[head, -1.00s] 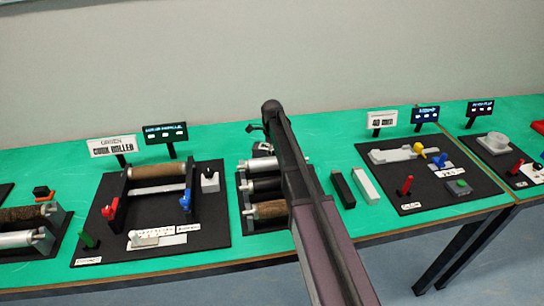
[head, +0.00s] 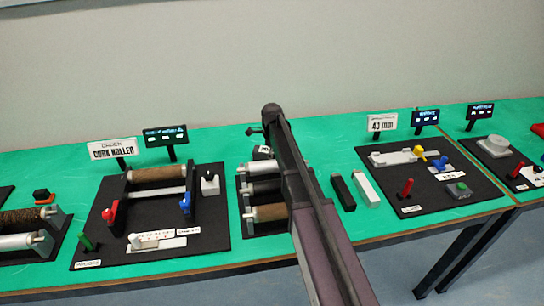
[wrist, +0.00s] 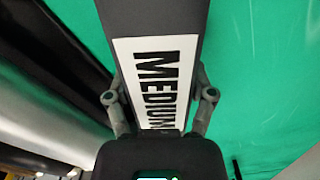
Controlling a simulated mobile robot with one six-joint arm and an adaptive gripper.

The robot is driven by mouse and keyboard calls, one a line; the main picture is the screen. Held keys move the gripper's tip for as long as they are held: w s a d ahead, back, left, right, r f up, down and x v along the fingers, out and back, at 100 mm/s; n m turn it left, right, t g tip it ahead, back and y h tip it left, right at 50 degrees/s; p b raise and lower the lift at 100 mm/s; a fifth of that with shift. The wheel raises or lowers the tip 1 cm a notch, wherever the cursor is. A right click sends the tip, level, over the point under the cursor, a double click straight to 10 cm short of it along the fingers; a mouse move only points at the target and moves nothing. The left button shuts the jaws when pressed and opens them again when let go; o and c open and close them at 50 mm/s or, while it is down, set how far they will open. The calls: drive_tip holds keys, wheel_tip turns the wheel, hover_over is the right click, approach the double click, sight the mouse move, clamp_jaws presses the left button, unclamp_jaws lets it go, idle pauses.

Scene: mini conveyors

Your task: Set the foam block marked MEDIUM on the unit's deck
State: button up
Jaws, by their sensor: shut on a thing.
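In the wrist view, my gripper (wrist: 160,97) is shut on a dark grey foam block (wrist: 155,18) whose white label reads MEDIUM. One finger presses on each side of the block. The block's far end runs out of the top of the picture. In the head view, my arm hides the gripper and most of what it holds. A unit with a silver, a black and a cork-brown roller (head: 268,212) on a dark base lies just left of my arm, partly covered by it. Rollers also show along the left of the wrist view (wrist: 40,120).
A black bar (head: 342,192) and a white bar (head: 367,188) lie right of my arm. A board signed CORK ROLLER (head: 112,148) is left, with red and blue levers. Another board (head: 425,190) stands right. Bare green table (head: 330,140) lies behind the bars.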

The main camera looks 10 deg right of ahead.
drive_tip(key=shift+r, duration=0.1)
wheel_tip(320, 180, up, 10)
drive_tip(key=p, duration=1)
drive_tip(key=shift+d, duration=0.1)
idle(1.4)
